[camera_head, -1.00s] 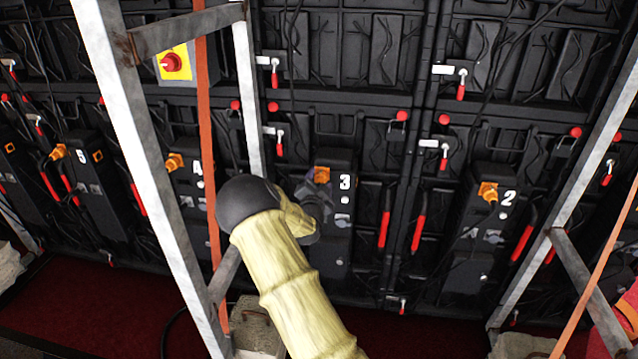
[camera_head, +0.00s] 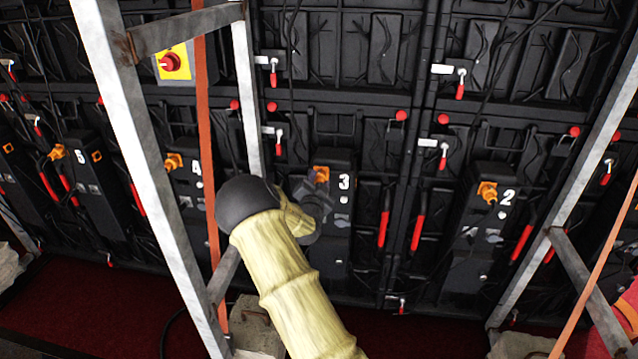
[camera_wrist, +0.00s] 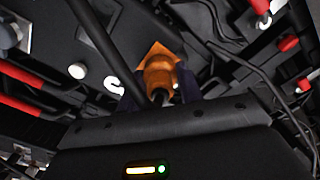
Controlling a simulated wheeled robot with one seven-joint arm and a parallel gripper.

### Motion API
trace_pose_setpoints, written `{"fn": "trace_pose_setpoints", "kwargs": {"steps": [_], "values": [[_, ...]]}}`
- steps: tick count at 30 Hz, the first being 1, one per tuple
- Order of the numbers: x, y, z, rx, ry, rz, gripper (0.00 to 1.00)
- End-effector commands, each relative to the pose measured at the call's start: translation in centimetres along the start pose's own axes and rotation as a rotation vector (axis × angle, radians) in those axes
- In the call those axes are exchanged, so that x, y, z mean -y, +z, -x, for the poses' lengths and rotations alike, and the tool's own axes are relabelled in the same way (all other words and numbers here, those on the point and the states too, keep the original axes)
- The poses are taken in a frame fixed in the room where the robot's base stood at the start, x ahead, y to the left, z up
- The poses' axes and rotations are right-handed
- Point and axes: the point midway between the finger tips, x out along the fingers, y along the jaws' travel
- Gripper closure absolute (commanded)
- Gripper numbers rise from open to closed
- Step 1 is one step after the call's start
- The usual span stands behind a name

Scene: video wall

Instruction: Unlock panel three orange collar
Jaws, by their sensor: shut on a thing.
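Panel three (camera_head: 335,215) is a black unit marked with a white 3, near the middle of the head view. Its orange collar (camera_head: 321,174) shows at the unit's top left, partly covered by my gripper (camera_head: 318,190). In the wrist view the orange collar (camera_wrist: 158,75) is round, on an orange square base, with a dark centre facing the camera. My gripper (camera_wrist: 160,98) reaches up to the collar with dark fingers on both sides and is shut on it. The fingertips are partly hidden behind the gripper's body.
A grey metal frame (camera_head: 150,170) stands at the left, close to my arm, and another frame leg (camera_head: 575,175) stands at the right. Black cables and red-handled latches (camera_head: 384,228) surround the panel. A yellow box with a red knob (camera_head: 172,62) is at the upper left.

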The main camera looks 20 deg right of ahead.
Motion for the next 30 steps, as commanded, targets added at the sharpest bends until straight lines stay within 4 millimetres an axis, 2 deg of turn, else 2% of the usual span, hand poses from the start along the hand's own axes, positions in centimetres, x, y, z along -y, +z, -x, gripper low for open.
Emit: {"fn": "trace_pose_setpoints", "kwargs": {"steps": [21,30], "values": [[-0.12,-0.14,-0.05,-0.002,0.002,0.551,0.87],[-0.13,-0.17,-0.07,-0.002,0.003,0.684,0.87]]}}
